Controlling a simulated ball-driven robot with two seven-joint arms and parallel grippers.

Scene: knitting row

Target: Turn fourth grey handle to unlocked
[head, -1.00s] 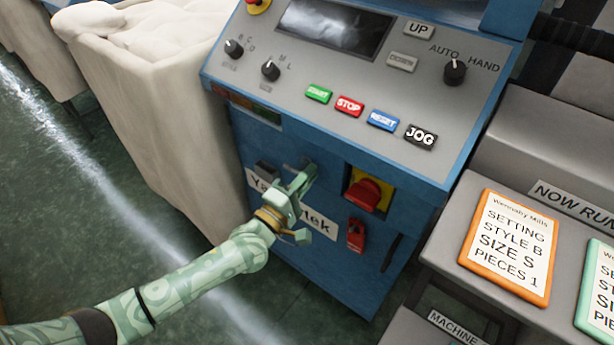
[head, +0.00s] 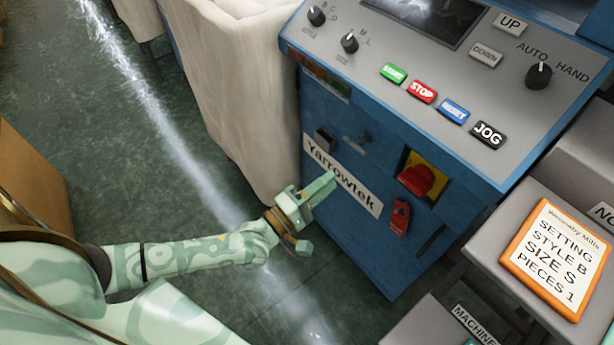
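A small grey handle (head: 357,139) sits on the front of the blue cabinet (head: 370,245), above the Yarrowtek nameplate and right of a dark block (head: 325,141). It is too small to read a locked or unlocked mark. I cannot tell from this view whether it is the fourth handle. My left gripper (head: 318,214) is open and empty, in front of the cabinet's lower left part. It is below the handle and apart from it, its upper finger overlapping the nameplate (head: 352,190) in the picture. My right gripper is not in view.
A red switch on a yellow plate (head: 418,178) and a red padlock-like piece (head: 400,218) are right of the nameplate. The control panel (head: 440,80) slopes above. A pale cloth bin (head: 235,85) stands left; an orange-framed card (head: 556,258) lies right. Green floor lies open at left.

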